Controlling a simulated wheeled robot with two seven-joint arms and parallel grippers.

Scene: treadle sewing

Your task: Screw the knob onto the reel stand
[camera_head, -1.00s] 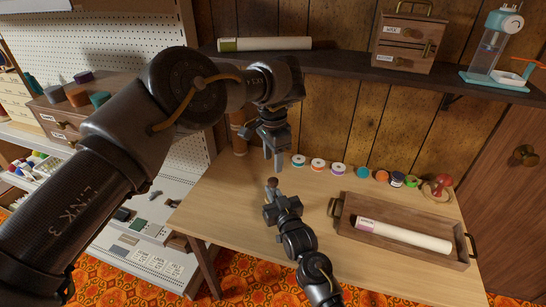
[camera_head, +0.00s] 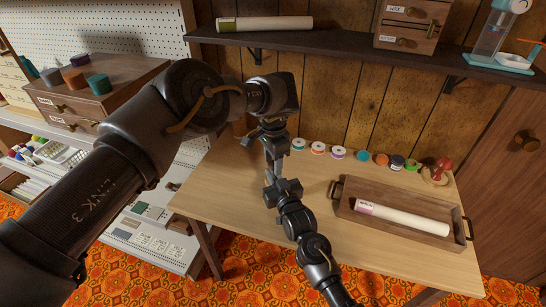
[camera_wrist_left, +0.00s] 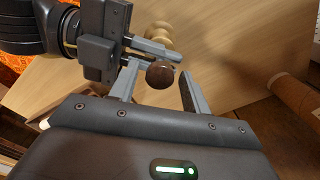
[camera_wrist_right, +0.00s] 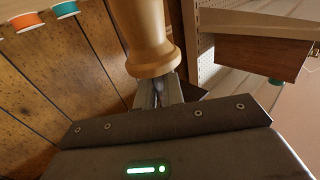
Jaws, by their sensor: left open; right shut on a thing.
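The knob (camera_wrist_left: 160,76), a dark brown ball, shows in the left wrist view between the fingers of my left gripper (camera_wrist_left: 160,88). The left gripper is open, a finger on each side of the knob, with a wider gap on the right. My right gripper (camera_wrist_left: 166,55) comes in from the side, just below the knob. It is shut on the reel stand (camera_wrist_left: 158,32), a pale turned wooden piece. The reel stand (camera_wrist_right: 145,35) fills the top middle of the right wrist view and hides the fingertips. How far the knob sits on the stand cannot be told.
A wooden tray (camera_head: 395,235) with a white roll (camera_head: 402,218) stands on the table's right. Several thread spools (camera_head: 362,155) line the back edge. A brown tube (camera_wrist_left: 295,98) stands near the left gripper. The table's front middle is clear.

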